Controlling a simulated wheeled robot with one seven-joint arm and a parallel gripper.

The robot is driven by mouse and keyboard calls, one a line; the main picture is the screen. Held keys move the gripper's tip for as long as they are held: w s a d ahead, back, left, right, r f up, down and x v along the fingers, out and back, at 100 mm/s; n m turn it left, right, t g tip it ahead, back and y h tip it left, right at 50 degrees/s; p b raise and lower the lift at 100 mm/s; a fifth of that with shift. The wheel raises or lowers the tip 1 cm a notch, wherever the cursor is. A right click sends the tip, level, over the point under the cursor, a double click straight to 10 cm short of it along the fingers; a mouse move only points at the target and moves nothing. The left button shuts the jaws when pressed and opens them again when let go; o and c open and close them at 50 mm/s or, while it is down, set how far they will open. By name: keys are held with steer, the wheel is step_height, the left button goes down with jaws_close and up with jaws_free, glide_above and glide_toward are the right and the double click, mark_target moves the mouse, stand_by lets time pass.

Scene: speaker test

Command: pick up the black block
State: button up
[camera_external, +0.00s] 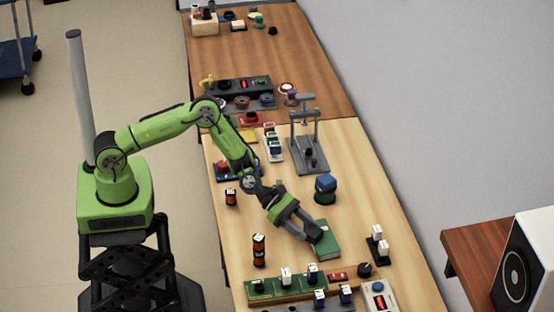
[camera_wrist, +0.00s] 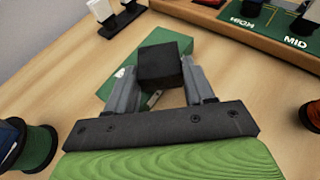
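The black block (camera_wrist: 160,65) sits between the two fingertips of my gripper (camera_wrist: 162,80) in the wrist view, with a finger against each side. My gripper (camera_external: 311,228) looks shut on it. In the external view, the black block (camera_external: 314,233) is a dark shape at the fingertips, over the green book (camera_external: 328,250). The book also shows behind the fingers in the wrist view (camera_wrist: 118,77). Whether the block's underside touches the book is hidden.
A blue-topped dark spool (camera_external: 325,190) stands behind the gripper. White-topped switches (camera_external: 380,243) stand to the right. A green panel (camera_external: 262,290) with blocks lies at the front. An orange-and-black cylinder (camera_external: 259,250) stands left. Bare wood lies between.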

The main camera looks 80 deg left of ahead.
mark_target(305, 231)
steer(key=c, duration=0.4)
steer(key=d+r+p, duration=0.1)
steer(key=r, duration=0.2)
steer(key=d+r, duration=0.1)
steer(key=r, duration=0.1)
steer(key=d+r+p, duration=0.1)
steer(key=r, duration=0.2)
steer(key=shift+d+r+p, duration=0.1)
steer(key=shift+r+p, duration=0.2)
steer(key=shift+r, duration=0.05)
steer(key=shift+c, duration=0.2)
step_height(305, 231, down, 8)
steer(key=shift+f+b, duration=0.2)
steer(key=shift+b, duration=0.75)
